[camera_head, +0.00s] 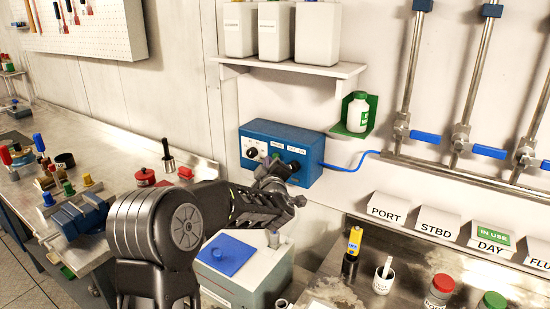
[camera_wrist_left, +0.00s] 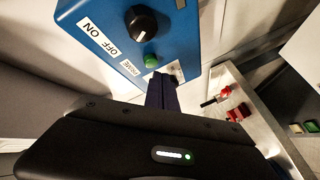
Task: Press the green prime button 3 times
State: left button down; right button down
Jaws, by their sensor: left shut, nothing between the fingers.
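The blue control box (camera_head: 312,148) is on the wall below the white shelf. In the left wrist view the green prime button (camera_wrist_left: 151,60) sits on the blue box face (camera_wrist_left: 95,22), between a black knob (camera_wrist_left: 140,22) and my fingertips, beside a "PRIME" label. My left gripper (camera_head: 272,166) is shut and empty, its tips close in front of the box. In the wrist view the dark fingers (camera_wrist_left: 162,78) are right beside the button; I cannot tell whether they touch the box. In the head view my gripper covers part of the box front. My right gripper is not in view.
A green bracket (camera_head: 370,118) with a white bottle (camera_head: 357,112) is right of the box. A blue hose (camera_head: 350,167) runs to pipes. A grey unit with a blue lid (camera_head: 228,255) stands below. A workbench (camera_head: 100,150) with tools lies left.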

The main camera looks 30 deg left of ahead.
pick_arm(q)
jog(key=shift+w, duration=0.15)
jog(key=shift+w, duration=0.25)
jog(key=shift+w, duration=0.45)
dwell(0.9)
jog(key=shift+s, duration=0.15)
jog(key=shift+s+b, duration=0.55)
jog(key=shift+s, duration=0.15)
jog(key=s+b, duration=0.2)
jog(key=s, duration=0.3)
dwell(0.5)
